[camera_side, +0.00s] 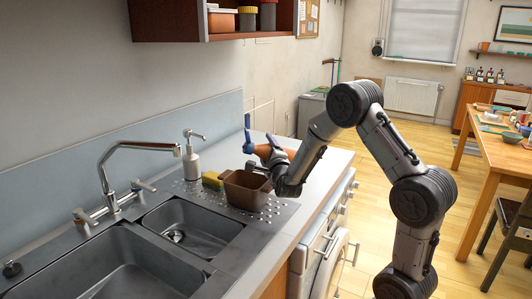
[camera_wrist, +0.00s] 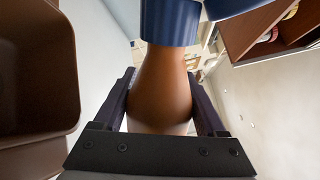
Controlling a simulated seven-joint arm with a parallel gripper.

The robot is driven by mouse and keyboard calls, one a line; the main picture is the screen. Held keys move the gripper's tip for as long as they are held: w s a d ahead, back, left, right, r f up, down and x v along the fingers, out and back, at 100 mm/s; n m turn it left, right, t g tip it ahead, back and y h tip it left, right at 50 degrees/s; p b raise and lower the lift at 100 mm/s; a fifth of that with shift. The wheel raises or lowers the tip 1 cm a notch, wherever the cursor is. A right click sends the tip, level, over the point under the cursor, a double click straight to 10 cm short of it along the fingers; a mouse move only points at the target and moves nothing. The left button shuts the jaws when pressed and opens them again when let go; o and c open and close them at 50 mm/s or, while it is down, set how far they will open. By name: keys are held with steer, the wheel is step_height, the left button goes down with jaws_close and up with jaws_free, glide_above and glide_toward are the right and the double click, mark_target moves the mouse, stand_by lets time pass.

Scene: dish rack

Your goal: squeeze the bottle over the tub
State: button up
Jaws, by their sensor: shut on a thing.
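The bottle has an orange-brown body (camera_side: 264,151) and a blue top (camera_side: 247,134). In the wrist view its body (camera_wrist: 160,85) widens toward my gripper, with the blue top (camera_wrist: 170,22) at the far end. My gripper (camera_wrist: 160,98) is shut on the body, one finger on each side. In the side view my gripper (camera_side: 262,167) is behind and just right of the tub. The brown tub (camera_side: 246,190) stands open on the perforated drainboard, and its wall fills the left of the wrist view (camera_wrist: 62,75). The bottle's exact tilt and the tub's inside are hard to tell.
The tap (camera_side: 140,147) and sink basins (camera_side: 190,225) are farther left. A wall shelf (camera_side: 240,35) hangs above. The counter right of the tub is partly clear.

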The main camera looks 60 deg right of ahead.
step_height(320, 180, up, 2)
steer(key=n, duration=0.5)
steer(key=shift+s+d+r, duration=0.1)
steer(key=n, duration=0.1)
steer(key=r+n, duration=0.1)
steer(key=n, duration=0.2)
steer(key=shift+s+d+r+n, duration=0.1)
steer(key=shift+r+n, duration=0.2)
steer(key=shift+r, duration=0.05)
steer(key=shift+f, duration=1)
steer(key=o, duration=0.4)
steer(key=shift+c, duration=0.2)
steer(key=c, duration=0.9)
